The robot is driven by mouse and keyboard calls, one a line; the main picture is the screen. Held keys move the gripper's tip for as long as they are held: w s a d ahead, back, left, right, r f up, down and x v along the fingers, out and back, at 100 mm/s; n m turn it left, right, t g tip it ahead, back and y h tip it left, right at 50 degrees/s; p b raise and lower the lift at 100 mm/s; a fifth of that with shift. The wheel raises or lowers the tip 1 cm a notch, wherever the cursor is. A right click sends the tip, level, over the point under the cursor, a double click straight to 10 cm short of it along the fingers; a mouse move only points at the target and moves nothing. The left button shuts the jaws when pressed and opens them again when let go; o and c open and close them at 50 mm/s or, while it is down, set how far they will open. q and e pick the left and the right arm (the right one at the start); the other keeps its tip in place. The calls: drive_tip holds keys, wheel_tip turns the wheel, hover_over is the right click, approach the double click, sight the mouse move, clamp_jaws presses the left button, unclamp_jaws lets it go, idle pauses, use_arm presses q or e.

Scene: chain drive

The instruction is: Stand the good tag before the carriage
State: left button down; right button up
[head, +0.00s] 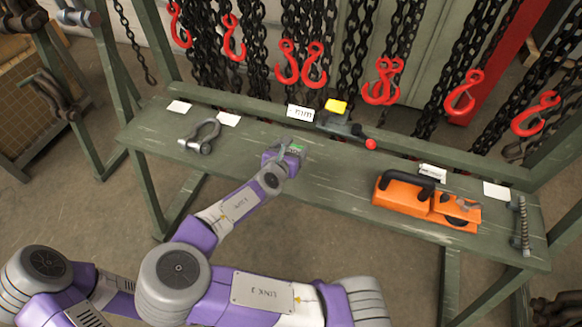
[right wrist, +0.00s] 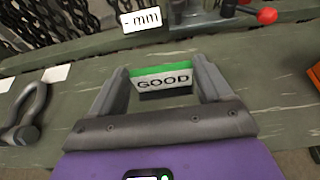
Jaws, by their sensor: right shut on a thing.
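The good tag (right wrist: 163,82) is a small plate with a green top band and the word GOOD on its pale face. It stands roughly upright between the fingers of my right gripper (right wrist: 165,85), which is shut on it over the bench. In the head view, the tag's green top (head: 297,149) shows at the tip of the right gripper (head: 288,153). I cannot tell whether its lower edge touches the bench. A dark grey device with a red knob, apparently the carriage (head: 341,126), lies behind and to the right of the tag. My left gripper is not in view.
A green bench (head: 330,185) is bare around the tag. A shackle (head: 201,136) lies left, an orange lifter (head: 425,202) right. Chains with red hooks hang behind.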

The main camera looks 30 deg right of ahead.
wheel_tip(320, 180, down, 6)
drive_tip(key=b, duration=0.2)
drive_tip(key=shift+b, duration=0.35)
drive_tip(key=shift+f, duration=0.2)
drive_tip(key=shift+f, duration=0.2)
drive_tip(key=o, duration=1)
drive_tip(key=shift+c, duration=0.2)
drive_tip(key=shift+r, duration=0.15)
